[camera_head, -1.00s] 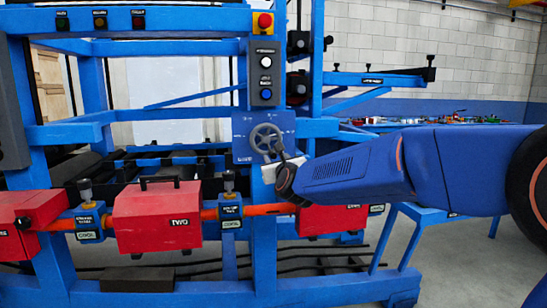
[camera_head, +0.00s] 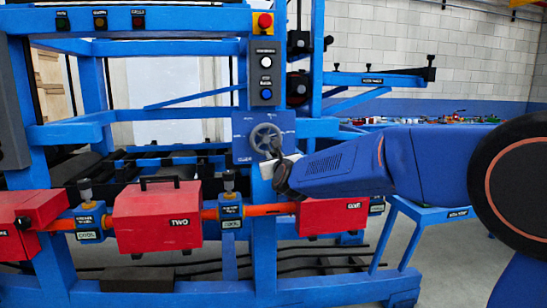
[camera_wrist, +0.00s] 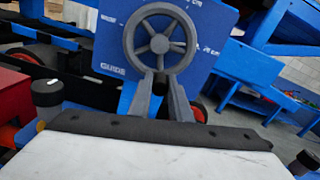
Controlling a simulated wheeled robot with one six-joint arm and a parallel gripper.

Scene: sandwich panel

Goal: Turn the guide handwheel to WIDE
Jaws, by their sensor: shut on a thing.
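The guide handwheel (camera_head: 265,127) is a grey spoked wheel on a blue panel (camera_head: 245,122) of the machine. In the wrist view, the handwheel (camera_wrist: 145,19) faces me in the upper middle, with several spokes and a round hub. My gripper (camera_head: 276,149) reaches it from the lower right in the head view. In the wrist view, the two dark fingers of my gripper (camera_wrist: 161,76) meet the lower rim and are shut on the wheel there. The fingertips partly hide that rim.
Red boxes (camera_head: 157,218) sit on an orange bar below and left of the wheel. A grey button box (camera_head: 265,75) with a red stop button (camera_head: 264,20) is above it. A blue bench with small parts stands behind at the right. Blue frame posts stand close around.

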